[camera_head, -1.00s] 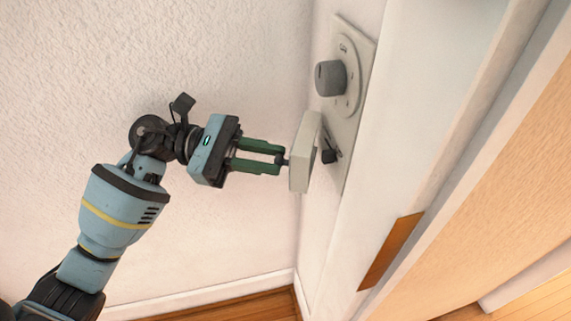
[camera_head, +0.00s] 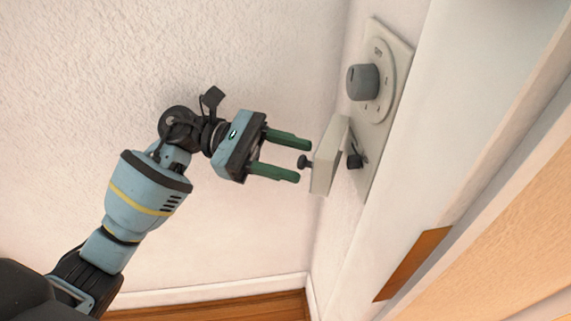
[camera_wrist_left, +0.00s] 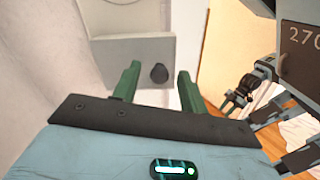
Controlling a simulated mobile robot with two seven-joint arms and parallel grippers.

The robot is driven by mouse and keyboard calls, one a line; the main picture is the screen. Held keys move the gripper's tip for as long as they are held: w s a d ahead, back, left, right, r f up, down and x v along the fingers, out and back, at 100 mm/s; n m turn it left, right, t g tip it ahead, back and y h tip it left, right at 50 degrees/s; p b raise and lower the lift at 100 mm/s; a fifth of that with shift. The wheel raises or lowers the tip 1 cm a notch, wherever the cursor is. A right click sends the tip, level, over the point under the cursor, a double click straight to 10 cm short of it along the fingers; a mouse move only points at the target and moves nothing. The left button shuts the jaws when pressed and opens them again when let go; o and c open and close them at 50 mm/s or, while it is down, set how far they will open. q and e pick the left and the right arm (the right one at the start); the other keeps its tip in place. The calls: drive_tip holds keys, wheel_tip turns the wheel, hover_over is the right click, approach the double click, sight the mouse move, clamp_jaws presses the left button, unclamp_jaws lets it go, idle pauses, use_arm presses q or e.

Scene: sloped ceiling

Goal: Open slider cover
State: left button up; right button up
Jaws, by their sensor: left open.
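A pale wall plate (camera_head: 397,62) carries a round grey dial (camera_head: 363,82) at the top and a small dark slider (camera_head: 354,161) lower down. The pale boxy slider cover (camera_head: 327,157) stands swung out from the plate, leaving the slider exposed. Its black knob (camera_head: 304,162) faces my left gripper (camera_head: 303,161). The left gripper is open, its green fingers on either side of the knob, apart from it. The wrist view shows the knob (camera_wrist_left: 159,72) between the fingertips. Part of my other arm, perhaps the right gripper (camera_wrist_left: 236,98), shows small at right there; its jaws are unclear.
The plate is fixed beside a white door frame (camera_head: 395,170) with a brass-coloured plate (camera_head: 412,262). A textured white wall (camera_head: 200,50) lies behind my left arm, with a baseboard (camera_head: 215,291) and wooden floor below.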

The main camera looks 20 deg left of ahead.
use_arm(q)
drive_tip(key=s+d+r, duration=0.1)
drive_tip(key=s+r, duration=0.1)
drive_tip(key=s, duration=0.6)
drive_tip(key=s+d+r+b, duration=0.1)
drive_tip(key=s+d+r, duration=0.1)
drive_tip(key=s, duration=0.5)
drive_tip(key=shift+s+d+r, duration=0.2)
drive_tip(key=shift+s+r, duration=0.15)
drive_tip(key=shift+r, duration=0.1)
